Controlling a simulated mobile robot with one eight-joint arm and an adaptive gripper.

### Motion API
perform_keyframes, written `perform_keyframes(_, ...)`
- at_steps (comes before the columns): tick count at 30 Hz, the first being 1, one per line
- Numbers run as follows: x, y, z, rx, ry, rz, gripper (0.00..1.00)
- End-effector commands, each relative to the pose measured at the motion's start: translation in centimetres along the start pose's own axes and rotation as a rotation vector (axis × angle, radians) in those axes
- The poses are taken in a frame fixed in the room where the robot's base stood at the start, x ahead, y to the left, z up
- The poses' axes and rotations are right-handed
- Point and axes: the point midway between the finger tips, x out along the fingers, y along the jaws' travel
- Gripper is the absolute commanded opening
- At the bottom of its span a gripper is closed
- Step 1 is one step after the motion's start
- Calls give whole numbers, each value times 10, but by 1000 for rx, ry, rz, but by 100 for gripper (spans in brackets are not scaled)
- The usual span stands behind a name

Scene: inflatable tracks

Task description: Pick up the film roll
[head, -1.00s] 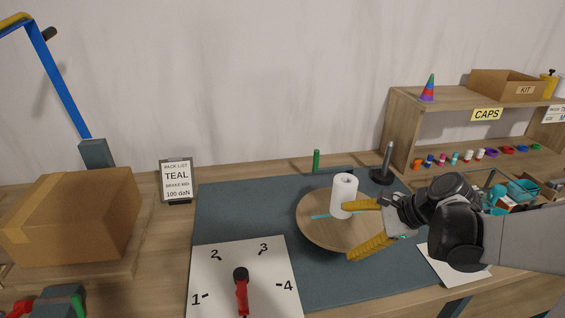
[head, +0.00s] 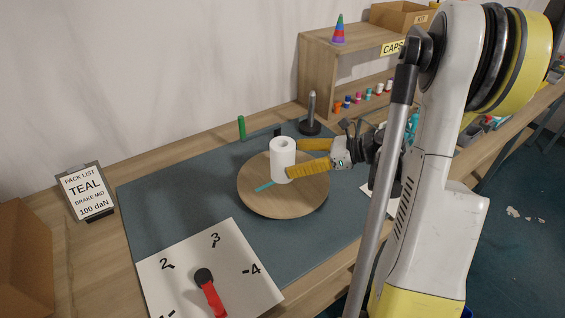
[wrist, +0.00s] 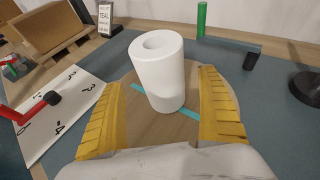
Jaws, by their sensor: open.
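The film roll (head: 281,163) is a white upright cylinder with a hole in its top. It stands on a round wooden disc (head: 262,203) that has a teal stripe. It also shows in the wrist view (wrist: 158,75), where it stands between and a little beyond my two yellow fingers. My gripper (head: 306,158) reaches in from the right, low over the disc, with its fingers spread to either side of the roll. In the wrist view my gripper (wrist: 156,108) is open, with visible gaps between the fingers and the roll.
The disc rests on a dark blue mat (head: 160,211). A numbered dial board with a red lever (head: 214,299) lies front left. A green post (head: 241,128) and a dark spindle on a base (head: 311,112) stand behind. A shelf (head: 318,75) is at back right.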

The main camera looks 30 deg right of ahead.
Motion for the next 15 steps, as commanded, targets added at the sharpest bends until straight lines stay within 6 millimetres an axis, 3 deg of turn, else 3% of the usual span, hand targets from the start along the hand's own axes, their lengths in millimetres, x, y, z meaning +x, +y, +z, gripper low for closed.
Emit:
perform_keyframes(6, 36, -2, -7, -3, 1, 3, 87)
perform_keyframes(15, 44, -2, -4, -1, 1, 0, 87)
